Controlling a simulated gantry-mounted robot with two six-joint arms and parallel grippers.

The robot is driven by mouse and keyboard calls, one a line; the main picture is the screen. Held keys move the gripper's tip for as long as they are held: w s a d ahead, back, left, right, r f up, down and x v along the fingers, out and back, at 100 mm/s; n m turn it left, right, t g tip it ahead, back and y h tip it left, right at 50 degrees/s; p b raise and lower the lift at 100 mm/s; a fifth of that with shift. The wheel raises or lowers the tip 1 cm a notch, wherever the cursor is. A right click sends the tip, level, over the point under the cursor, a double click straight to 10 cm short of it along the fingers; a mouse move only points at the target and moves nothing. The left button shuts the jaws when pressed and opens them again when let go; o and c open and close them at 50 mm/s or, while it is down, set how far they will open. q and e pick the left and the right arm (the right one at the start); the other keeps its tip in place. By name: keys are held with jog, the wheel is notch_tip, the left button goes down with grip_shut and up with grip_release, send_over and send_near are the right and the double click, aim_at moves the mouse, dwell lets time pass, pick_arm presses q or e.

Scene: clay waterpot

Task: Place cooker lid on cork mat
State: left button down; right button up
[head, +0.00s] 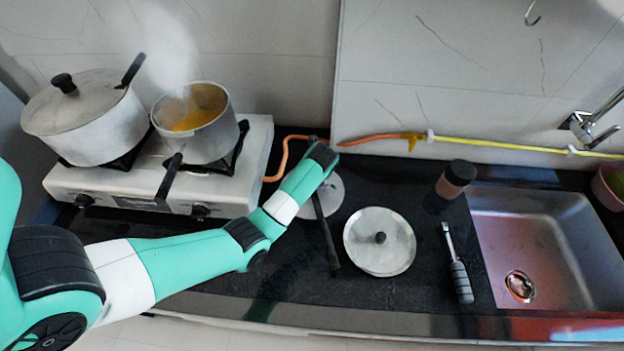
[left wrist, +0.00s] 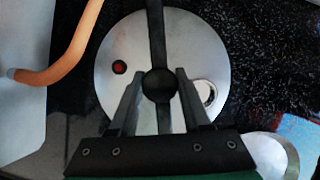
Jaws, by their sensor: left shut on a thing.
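The cooker lid, a round grey metal disc with a long black handle, shows in the head view (head: 333,194) on or just over the dark counter; I cannot tell which. It fills the middle of the left wrist view (left wrist: 110,65), with a red spot and a pale round fitting. My left gripper (left wrist: 158,76) is shut on the black knob (left wrist: 158,86) at its centre. In the head view my left arm partly covers the lid and hides the fingertips. I cannot make out a cork mat. My right gripper is not in view.
A second silver lid with a black knob (head: 375,255) lies just right. Beyond are a black-handled tool (head: 460,280), a dark jar (head: 455,175) and the sink (head: 530,215). The white stove (head: 225,190) holds two pots, one steaming. An orange hose (head: 280,165) runs behind.

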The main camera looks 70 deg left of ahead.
pick_arm(q)
jog(key=shift+c, duration=1.8)
grip_release()
jog(key=shift+r, duration=0.45)
jog(key=p+v, duration=0.5)
jog(key=v, duration=0.7)
jog(key=shift+r+p, duration=0.15)
jog(key=shift+p, duration=0.25)
